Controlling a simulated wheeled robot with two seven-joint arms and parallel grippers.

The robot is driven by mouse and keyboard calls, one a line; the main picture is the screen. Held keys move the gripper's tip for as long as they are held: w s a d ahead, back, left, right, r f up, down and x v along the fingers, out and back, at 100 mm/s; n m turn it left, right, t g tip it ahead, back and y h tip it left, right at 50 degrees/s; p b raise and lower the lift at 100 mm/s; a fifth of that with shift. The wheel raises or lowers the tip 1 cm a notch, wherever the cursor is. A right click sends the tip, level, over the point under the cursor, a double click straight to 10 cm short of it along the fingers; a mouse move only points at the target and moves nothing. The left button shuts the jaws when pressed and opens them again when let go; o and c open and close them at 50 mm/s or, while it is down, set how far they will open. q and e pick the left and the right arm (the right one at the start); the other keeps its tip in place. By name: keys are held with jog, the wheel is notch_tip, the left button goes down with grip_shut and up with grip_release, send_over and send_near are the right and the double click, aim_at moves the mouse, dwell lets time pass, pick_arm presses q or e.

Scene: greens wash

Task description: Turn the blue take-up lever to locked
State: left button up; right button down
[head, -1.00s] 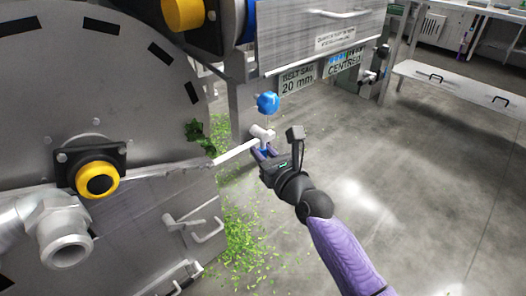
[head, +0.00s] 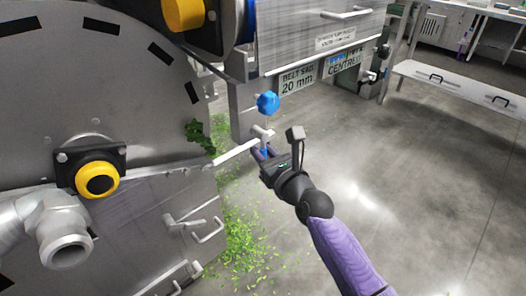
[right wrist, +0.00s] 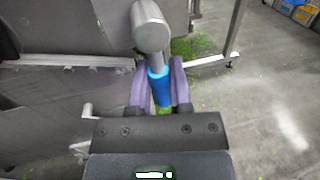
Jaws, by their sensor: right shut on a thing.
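The blue take-up lever (right wrist: 159,84) shows in the right wrist view as a blue grip beneath a grey metal cylinder end (right wrist: 150,25). My right gripper (right wrist: 161,88) has its two purple fingers closed on either side of the blue grip. In the head view my right gripper (head: 262,153) is at the white pivot fitting, and only a small bit of the blue lever (head: 264,153) shows between the fingers. My left gripper is not in view.
A blue knob (head: 268,103) sits just above the lever fitting. The large steel drum housing (head: 90,100) with a yellow-capped bearing (head: 97,181) fills the left. Green leaf scraps (head: 240,235) lie on the floor. The floor to the right is open.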

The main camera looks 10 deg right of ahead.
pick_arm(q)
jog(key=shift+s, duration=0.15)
pick_arm(e)
jog(key=shift+w+d+f+n+b, duration=0.15)
jog(key=shift+d+n+b, duration=0.05)
jog(key=shift+n+b, duration=0.35)
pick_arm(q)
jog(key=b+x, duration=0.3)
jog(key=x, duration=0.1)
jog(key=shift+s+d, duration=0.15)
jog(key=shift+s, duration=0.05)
pick_arm(e)
jog(key=n, duration=0.2)
jog(key=d+n, duration=0.1)
jog(key=n, duration=0.1)
jog(key=w+r+n+y, duration=0.1)
jog(key=n, duration=0.1)
jog(key=shift+w+d+t, duration=0.1)
jog(key=shift+d+t, duration=0.2)
jog(key=shift+t, duration=0.1)
pick_arm(q)
jog(key=shift+b, duration=0.3)
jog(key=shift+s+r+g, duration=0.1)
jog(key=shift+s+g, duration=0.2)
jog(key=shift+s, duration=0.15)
